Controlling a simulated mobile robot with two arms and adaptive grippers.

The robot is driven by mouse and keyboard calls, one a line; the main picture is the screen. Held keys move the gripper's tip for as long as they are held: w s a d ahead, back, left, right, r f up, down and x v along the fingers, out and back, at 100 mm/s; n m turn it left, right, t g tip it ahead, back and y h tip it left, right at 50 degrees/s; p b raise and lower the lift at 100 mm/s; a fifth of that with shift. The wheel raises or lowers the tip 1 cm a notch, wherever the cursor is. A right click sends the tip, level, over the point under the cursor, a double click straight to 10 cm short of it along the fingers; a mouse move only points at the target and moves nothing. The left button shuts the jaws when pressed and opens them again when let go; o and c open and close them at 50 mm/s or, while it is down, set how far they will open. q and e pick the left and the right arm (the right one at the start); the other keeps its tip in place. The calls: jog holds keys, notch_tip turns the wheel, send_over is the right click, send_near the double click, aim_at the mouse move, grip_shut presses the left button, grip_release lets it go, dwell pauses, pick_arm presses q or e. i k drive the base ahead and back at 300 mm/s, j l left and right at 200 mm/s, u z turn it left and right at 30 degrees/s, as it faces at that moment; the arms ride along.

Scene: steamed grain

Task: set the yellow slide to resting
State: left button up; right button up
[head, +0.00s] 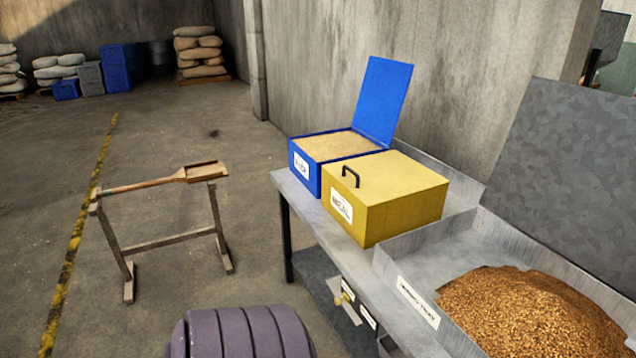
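A small yellow piece (346,297), which looks like the yellow slide, sits at the front side of the metal bench (310,207), below the yellow box. It is next to a pale plate (343,312) and small white labels (368,317). The label text is too small to read, so I cannot tell which position the slide is in. Neither of my grippers shows in the head view.
On the bench stand a yellow MEAL box (405,210), lid shut, and a blue box (305,185), lid raised, with grain. A metal tray (400,262) holds brown grain. A wooden scoop (160,181) lies on a wooden stand (165,238). The floor between stand and bench is clear.

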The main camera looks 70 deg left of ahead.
aim_at(338, 300)
jog(key=u, duration=1.9)
